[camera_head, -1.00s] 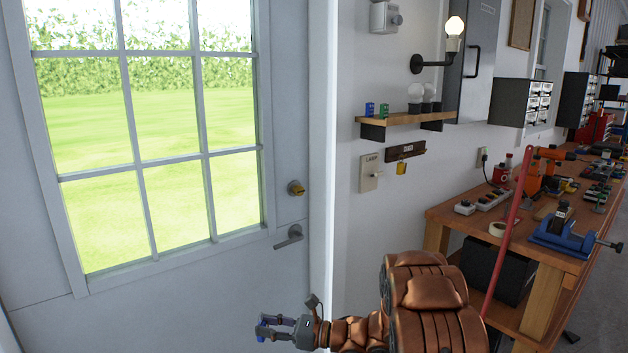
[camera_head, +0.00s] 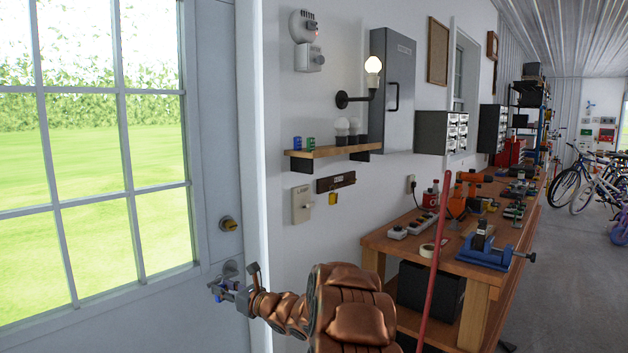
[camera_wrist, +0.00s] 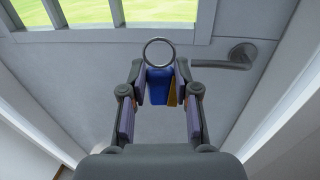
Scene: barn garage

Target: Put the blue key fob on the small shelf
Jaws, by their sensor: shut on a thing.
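My gripper (camera_head: 232,290) is at the lower left in the head view, in front of the door and below and left of the small shelf. In the wrist view my gripper (camera_wrist: 160,82) is shut on the blue key fob (camera_wrist: 158,88), with its metal ring standing up beyond the fingertips. The small wooden shelf (camera_head: 330,152) is on the white wall right of the door. It holds a small blue item and a small green item at its left end, and light bulbs toward its right end.
The door (camera_head: 215,170) has a lock and a lever handle (camera_wrist: 238,58) close to my gripper. A key rack (camera_head: 336,182) and a lamp switch (camera_head: 302,204) are below the shelf. A wall lamp (camera_head: 372,68) is above it. A cluttered workbench (camera_head: 400,240) stands right, with a red pole before it.

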